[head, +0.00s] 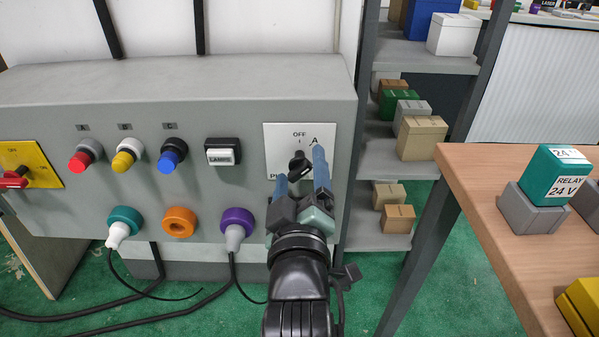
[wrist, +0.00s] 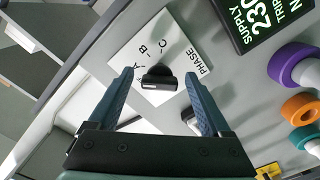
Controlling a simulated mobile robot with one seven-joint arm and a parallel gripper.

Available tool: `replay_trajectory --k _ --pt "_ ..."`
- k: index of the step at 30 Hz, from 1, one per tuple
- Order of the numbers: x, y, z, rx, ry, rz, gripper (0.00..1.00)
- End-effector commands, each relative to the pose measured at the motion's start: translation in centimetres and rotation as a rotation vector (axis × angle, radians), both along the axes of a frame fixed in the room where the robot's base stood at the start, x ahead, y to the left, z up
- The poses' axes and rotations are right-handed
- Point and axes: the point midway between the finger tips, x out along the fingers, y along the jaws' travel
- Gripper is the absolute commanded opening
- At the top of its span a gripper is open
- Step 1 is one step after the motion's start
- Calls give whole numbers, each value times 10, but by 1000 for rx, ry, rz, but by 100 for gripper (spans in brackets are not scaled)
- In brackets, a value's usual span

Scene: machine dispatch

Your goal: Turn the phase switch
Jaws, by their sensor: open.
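The phase switch is a black rotary knob (head: 299,165) on a white plate (head: 272,140) at the right end of the grey machine panel. In the head view the plate reads OFF and A, with its lower part hidden behind my gripper. In the wrist view the knob (wrist: 159,78) stands on the white plate (wrist: 188,50), which reads PHASE, A, B and C. My gripper (head: 302,165) is open, with one blue finger on each side of the knob. In the wrist view the fingertips (wrist: 160,78) flank the knob with gaps on both sides.
A shelf (head: 420,60) and a wooden table (head: 490,200) stand to the right.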

Motion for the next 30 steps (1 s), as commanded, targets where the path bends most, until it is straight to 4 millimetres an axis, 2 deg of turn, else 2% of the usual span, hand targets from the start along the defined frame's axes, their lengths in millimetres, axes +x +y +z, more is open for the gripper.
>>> replay_trajectory --k 12,25,26,30 --pt "6 0 0 0 0 0 81" --pt "5 0 0 0 0 0 3" --pt "5 0 0 0 0 0 0" --pt "5 0 0 5 1 1 0"
